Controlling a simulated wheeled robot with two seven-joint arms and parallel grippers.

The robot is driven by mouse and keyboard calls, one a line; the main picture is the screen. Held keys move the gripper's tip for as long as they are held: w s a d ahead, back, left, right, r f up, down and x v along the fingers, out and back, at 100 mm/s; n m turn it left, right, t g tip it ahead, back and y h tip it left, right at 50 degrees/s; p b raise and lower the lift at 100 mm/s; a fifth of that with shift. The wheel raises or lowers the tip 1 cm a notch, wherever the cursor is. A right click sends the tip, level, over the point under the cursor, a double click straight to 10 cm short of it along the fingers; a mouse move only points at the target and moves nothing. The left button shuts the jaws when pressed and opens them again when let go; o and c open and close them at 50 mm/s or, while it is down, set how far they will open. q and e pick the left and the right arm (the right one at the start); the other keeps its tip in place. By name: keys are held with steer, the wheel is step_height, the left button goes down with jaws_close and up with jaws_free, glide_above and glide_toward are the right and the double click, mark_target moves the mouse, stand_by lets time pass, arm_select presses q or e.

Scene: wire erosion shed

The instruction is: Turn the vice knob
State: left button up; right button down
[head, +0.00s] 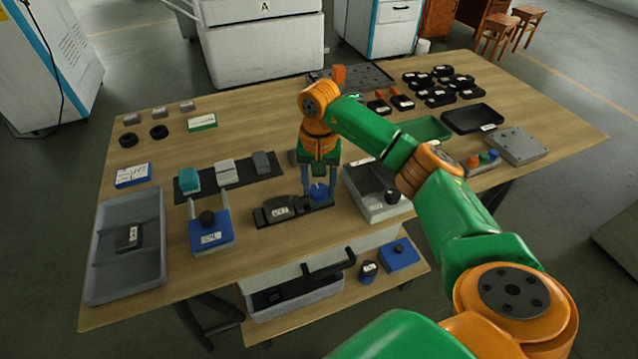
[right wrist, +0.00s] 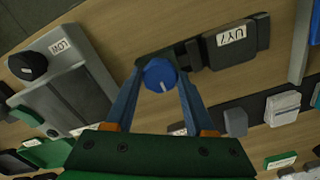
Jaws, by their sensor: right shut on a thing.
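The vice (head: 278,210) is a dark, low body with a white label, lying near the middle of the table. It also shows in the right wrist view (right wrist: 238,46). At its right end is the blue vice knob (head: 319,192), round with a white line across its face in the right wrist view (right wrist: 160,75). My right gripper (head: 319,194) points down over that end of the vice. Its two fingers are shut on the knob, one on each side, as the right wrist view (right wrist: 159,82) shows. My left gripper is in neither view.
A grey box with a black knob (head: 370,208) stands close right of the vice. A blue block with a black knob (head: 211,238) stands to its left. A dark mat (head: 240,181) with several small blocks lies behind. A grey tray (head: 101,265) fills the left edge.

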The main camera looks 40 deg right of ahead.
steer(key=shift+m, duration=0.3)
steer(key=m, duration=0.2)
steer(key=shift+m, duration=0.4)
steer(key=m+p, duration=0.1)
steer(key=m, duration=0.3)
steer(key=shift+m, duration=0.3)
steer(key=m+p, duration=0.1)
steer(key=m, duration=0.9)
steer(key=shift+m+p, duration=0.35)
steer(key=shift+m, duration=0.05)
steer(key=m, duration=0.3)
steer(key=shift+m+p, duration=0.3)
steer(key=shift+p, duration=0.05)
steer(key=m+p, duration=0.1)
steer(key=m, duration=0.3)
steer(key=shift+m+p, duration=0.35)
steer(key=shift+m, duration=1.25)
steer(key=shift+f, duration=0.1)
